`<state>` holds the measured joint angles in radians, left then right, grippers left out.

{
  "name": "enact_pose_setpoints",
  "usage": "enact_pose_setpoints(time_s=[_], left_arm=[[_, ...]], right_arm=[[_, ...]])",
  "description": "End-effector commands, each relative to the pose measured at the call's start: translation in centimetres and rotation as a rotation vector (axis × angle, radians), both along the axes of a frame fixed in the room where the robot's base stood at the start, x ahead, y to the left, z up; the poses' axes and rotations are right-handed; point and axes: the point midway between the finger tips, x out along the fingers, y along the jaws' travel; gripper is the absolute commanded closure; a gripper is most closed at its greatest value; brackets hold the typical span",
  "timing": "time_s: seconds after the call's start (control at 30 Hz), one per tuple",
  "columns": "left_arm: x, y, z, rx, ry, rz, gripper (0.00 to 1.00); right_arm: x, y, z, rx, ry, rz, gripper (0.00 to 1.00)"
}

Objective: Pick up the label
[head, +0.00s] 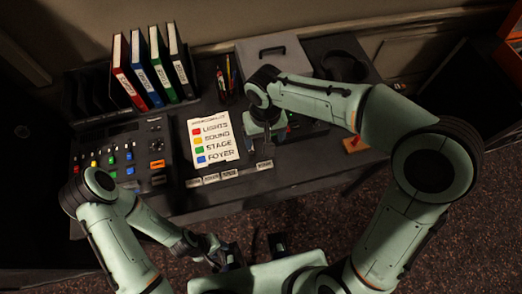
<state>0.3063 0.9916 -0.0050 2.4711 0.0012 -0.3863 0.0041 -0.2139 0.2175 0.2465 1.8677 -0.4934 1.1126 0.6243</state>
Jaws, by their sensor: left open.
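Several small pale labels with dark print lie in a row near the front edge of the desk; one label (211,178) is near the middle of the row, and another (264,165) is at its right end. The print is too small to read. My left gripper (222,250) is open, low in the view, in front of the desk edge and apart from the labels. My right gripper (261,148) points down over the desk, just behind the right-end label. Its fingers are dark and partly hidden, so I cannot tell its opening or whether it touches anything.
A printed colour-key sheet (212,139) lies behind the labels. The mixing console (117,157) is at left, with upright binders (150,70) behind it. A pen holder (226,88), a grey box (275,54) and dark headphones (341,66) stand at the back.

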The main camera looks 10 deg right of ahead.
Motion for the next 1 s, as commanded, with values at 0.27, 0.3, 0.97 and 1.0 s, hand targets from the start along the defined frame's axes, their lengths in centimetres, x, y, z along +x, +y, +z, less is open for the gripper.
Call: enact_pose_setpoints(time_s=[0.27, 0.3, 0.97, 1.0], left_arm=[[-0.5, 0.0, -0.8, 0.000, 0.008, 0.001, 0.57], [-0.5, 0.0, -0.8, 0.000, 0.008, 0.001, 0.57], [-0.7, 0.0, -1.3, 0.000, 0.009, 0.000, 0.57], [-0.7, 0.0, -1.3, 0.000, 0.009, 0.000, 0.57]], right_arm=[[-0.3, -0.1, -5.3, -0.003, 0.007, 0.000, 0.19], [-0.3, -0.1, -6.0, -0.003, 0.007, 0.000, 0.19], [-1.3, 0.1, -12.8, -0.001, 0.004, 0.001, 0.19], [-1.3, 0.1, -12.9, -0.001, 0.003, 0.001, 0.19]])
